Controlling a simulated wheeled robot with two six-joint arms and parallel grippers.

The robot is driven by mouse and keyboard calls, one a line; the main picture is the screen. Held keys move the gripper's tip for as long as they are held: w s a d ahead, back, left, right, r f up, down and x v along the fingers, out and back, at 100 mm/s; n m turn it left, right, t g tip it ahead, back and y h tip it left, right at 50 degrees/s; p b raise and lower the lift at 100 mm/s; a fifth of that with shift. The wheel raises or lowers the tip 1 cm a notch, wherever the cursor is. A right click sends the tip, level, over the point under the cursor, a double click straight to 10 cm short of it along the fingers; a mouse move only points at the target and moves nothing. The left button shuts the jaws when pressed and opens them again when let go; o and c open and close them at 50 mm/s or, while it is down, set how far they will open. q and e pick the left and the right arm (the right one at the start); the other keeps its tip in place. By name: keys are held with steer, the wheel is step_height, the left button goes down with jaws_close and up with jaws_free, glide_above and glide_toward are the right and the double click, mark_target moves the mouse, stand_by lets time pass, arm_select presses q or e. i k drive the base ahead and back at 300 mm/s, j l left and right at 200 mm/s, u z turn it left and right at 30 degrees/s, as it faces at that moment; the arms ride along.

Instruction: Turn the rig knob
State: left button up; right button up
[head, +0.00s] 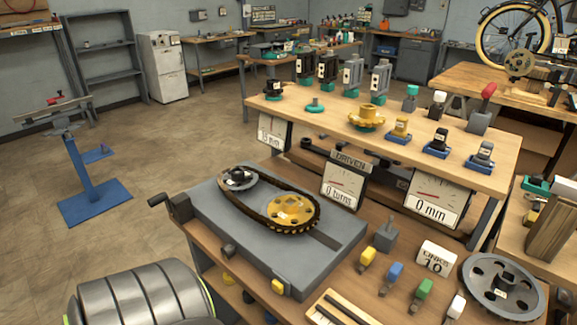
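The chain rig is a grey plate (212,228) on a wooden bench. It carries a small dark sprocket (238,179) and a larger gold sprocket (292,211), joined by a dark chain (259,217). A dark knob-like handle (178,203) sticks out at the plate's left corner. A small dark block (228,251) and a yellow piece (278,287) sit on its front edge. I cannot tell for certain which of these is the rig knob. A "DRIVEN" sign (350,162) stands behind the plate, above a dial reading "0 turns" (340,190). Neither gripper is in view.
A dial reading "0 mm" (432,203) stands right of the rig. Several coloured-handled pieces, a "LINKS 10" block (437,257) and a large grey wheel (502,286) lie on the bench's right. A raised shelf (330,119) holds parts. Floor left of the rig is open before a blue stand (88,190).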

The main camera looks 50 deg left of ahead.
mark_target(228, 251)
steer(key=k+j+z, duration=0.1)
steer(key=j+z, duration=0.2)
steer(key=z, duration=0.2)
steer(key=k+j+z, duration=0.1)
steer(key=j+z, duration=0.2)
steer(key=z, duration=0.15)
steer(key=k+j+z, duration=0.2)
steer(key=z, duration=0.3)
steer(key=k+j+z, duration=0.15)
steer(key=z, duration=0.3)
